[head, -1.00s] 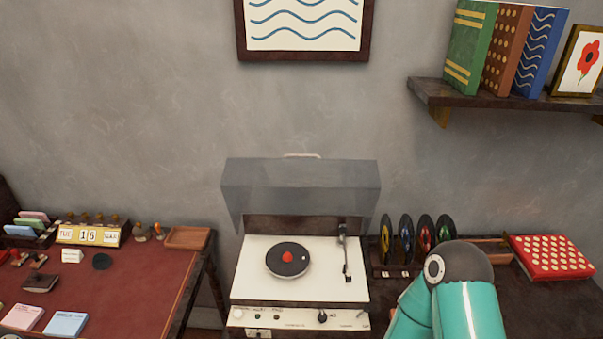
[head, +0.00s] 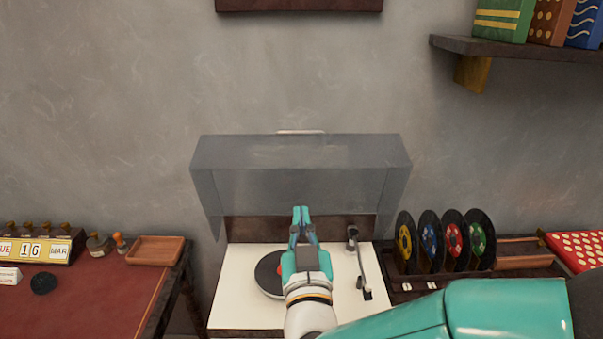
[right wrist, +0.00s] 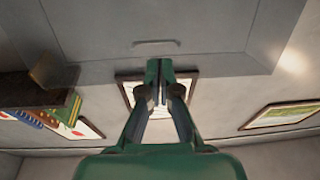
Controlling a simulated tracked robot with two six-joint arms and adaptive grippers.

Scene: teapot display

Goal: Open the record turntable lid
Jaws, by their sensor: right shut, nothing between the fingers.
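The turntable (head: 235,297) has a white deck with a dark record (head: 266,270) and a tonearm (head: 362,270) at its right. Its clear grey lid (head: 250,175) stands raised at the back, with a pale handle (head: 300,132) at its upper edge. In the right wrist view the lid (right wrist: 95,30) fills the top and its handle (right wrist: 156,43) shows. My right gripper (head: 301,210) is shut and empty, in front of the raised lid and over the deck, covering part of the record. The same gripper (right wrist: 159,65) appears below the handle in the wrist view. My left gripper is not in view.
A rack of several records (head: 430,245) stands close on the right, with a red dotted box (head: 580,248) beyond. A red-topped desk (head: 120,300) with a wooden tray (head: 155,250) is at the left. A wall shelf (head: 500,50) holds books at upper right.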

